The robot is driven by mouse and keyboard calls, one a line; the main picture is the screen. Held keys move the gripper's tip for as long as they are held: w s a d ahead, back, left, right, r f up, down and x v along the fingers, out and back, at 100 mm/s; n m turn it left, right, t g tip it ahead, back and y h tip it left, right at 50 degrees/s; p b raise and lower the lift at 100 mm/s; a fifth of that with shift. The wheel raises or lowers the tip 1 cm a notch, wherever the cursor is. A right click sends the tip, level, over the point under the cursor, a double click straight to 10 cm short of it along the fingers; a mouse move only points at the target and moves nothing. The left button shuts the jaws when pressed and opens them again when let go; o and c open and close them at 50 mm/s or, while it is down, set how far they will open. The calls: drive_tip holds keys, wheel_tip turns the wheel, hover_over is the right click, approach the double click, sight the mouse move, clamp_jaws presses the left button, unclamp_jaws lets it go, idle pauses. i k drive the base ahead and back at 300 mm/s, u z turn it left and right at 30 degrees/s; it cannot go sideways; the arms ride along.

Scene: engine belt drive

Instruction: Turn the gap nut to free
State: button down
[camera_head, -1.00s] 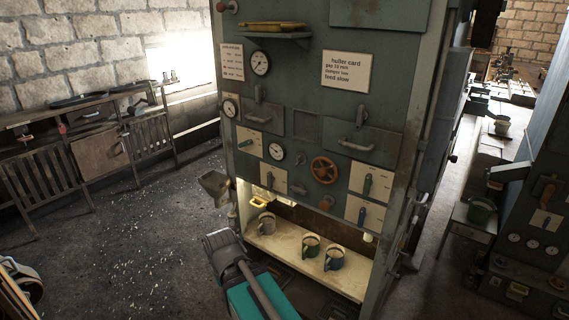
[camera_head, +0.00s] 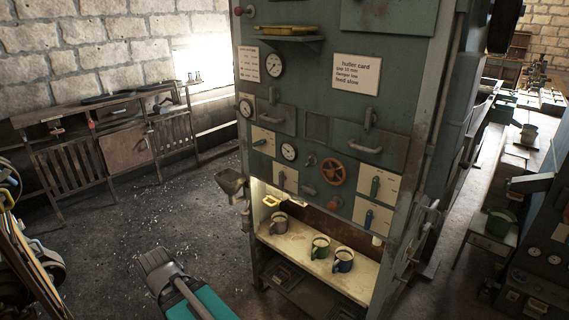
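The huller machine (camera_head: 345,45) stands in the middle of the head view. On its front are a rust-red handwheel (camera_head: 333,171), several lever plates such as one with a green lever (camera_head: 375,186) and one with a blue lever (camera_head: 369,219), and a small knob (camera_head: 310,160). I cannot tell which fitting is the gap nut. The grey end of my arm, where my gripper (camera_head: 157,265) seems to be, is low in the picture, in front and left of the machine, apart from it. I cannot make out its fingers or anything held.
A lit shelf (camera_head: 300,254) in the machine's lower front holds a grey mug (camera_head: 278,224), a green mug (camera_head: 320,246) and a blue mug (camera_head: 343,260). A hopper (camera_head: 231,181) juts out at its left side. A bench (camera_head: 75,118) lines the left wall. The floor between is open.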

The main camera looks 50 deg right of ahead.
sight(311, 159)
drive_tip(key=u, duration=0.6)
drive_tip(key=i, duration=1.25)
drive_tip(key=z, duration=1.85)
